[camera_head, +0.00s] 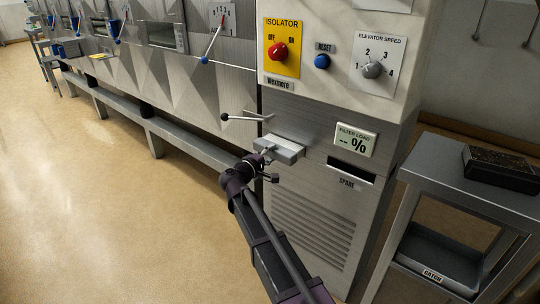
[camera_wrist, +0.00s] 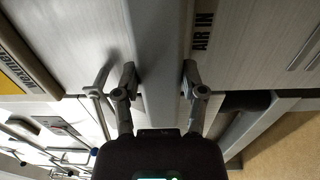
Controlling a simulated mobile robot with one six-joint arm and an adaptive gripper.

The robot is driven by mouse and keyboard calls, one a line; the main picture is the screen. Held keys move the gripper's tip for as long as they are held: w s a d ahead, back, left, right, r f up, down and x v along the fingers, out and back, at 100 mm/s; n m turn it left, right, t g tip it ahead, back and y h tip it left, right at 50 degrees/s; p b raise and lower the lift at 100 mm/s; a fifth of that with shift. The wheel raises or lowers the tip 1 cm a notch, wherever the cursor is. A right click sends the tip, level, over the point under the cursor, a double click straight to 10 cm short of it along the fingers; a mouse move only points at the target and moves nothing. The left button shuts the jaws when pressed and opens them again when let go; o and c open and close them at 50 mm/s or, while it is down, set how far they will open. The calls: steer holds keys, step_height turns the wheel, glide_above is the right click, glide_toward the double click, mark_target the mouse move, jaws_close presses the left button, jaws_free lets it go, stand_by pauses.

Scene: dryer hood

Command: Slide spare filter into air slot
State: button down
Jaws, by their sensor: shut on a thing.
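My gripper (camera_head: 267,153) is shut on a light grey, bar-like filter (camera_head: 284,147) at the front of the steel cabinet. In the wrist view the two fingers of my gripper (camera_wrist: 160,75) press on either side of the grey filter (camera_wrist: 158,35). An "AIR IN" label (camera_wrist: 202,30) is beside the filter there. The air slot itself is hidden behind the filter, and I cannot tell how far in the filter sits. The dark slot (camera_head: 351,171) marked "SPARE" is open and looks empty, to the right of my gripper.
A filter load display (camera_head: 356,141) reads "-- %". A lever with a black knob (camera_head: 226,117) sticks out just above my gripper. A metal stand (camera_head: 465,184) on the right bears a dark tray (camera_head: 503,181); a "CATCH" bin (camera_head: 440,262) is below. Floor at left is clear.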

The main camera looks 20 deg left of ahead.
steer(key=shift+x, duration=2.4)
steer(key=shift+c, duration=0.4)
jaws_free()
steer(key=shift+s, duration=0.1)
steer(key=v, duration=1.2)
stand_by(0.8)
